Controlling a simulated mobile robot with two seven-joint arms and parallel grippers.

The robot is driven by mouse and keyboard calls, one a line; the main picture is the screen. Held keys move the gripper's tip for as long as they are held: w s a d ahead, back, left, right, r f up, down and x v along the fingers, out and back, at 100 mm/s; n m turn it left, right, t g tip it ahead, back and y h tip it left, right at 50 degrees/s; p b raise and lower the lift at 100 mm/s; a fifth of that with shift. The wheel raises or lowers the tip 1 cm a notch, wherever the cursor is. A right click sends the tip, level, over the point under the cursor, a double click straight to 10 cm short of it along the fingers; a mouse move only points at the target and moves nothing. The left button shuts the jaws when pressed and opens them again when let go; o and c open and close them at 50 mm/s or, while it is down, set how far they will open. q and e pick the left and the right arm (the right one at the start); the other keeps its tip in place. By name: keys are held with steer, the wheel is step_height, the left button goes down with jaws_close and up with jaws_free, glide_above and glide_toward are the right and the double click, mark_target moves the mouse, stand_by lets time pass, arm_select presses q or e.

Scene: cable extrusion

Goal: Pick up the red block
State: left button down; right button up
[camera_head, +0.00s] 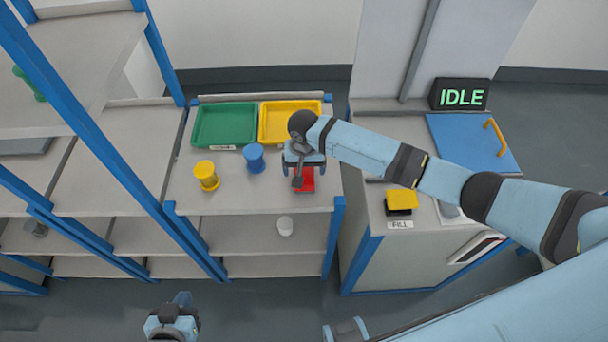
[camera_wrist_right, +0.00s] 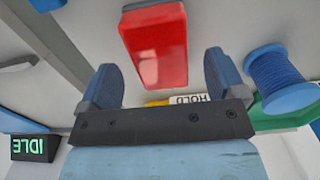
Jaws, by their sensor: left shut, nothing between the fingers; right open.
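The red block (camera_head: 306,181) lies on the shelf top in the head view, in front of the yellow tray. It shows large in the right wrist view (camera_wrist_right: 154,45), between and beyond the two blue fingers. My right gripper (camera_head: 303,170) is open above the block, with a finger to each side in the wrist view (camera_wrist_right: 162,78). No contact with the block is visible. My left gripper (camera_head: 181,300) is low at the bottom of the head view, away from the shelf, shut and empty.
A blue spool (camera_head: 254,158) and a yellow spool (camera_head: 207,176) stand left of the block. A green tray (camera_head: 225,125) and a yellow tray (camera_head: 280,121) sit behind. A machine with an IDLE display (camera_head: 460,95) stands at the right. Blue shelf posts rise at the left.

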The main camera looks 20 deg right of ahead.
mark_target(304, 172)
steer(key=shift+f, duration=1.15)
steer(key=c, duration=1)
steer(key=shift+r, duration=0.15)
step_height(304, 172, up, 20)
steer(key=shift+f, duration=0.1)
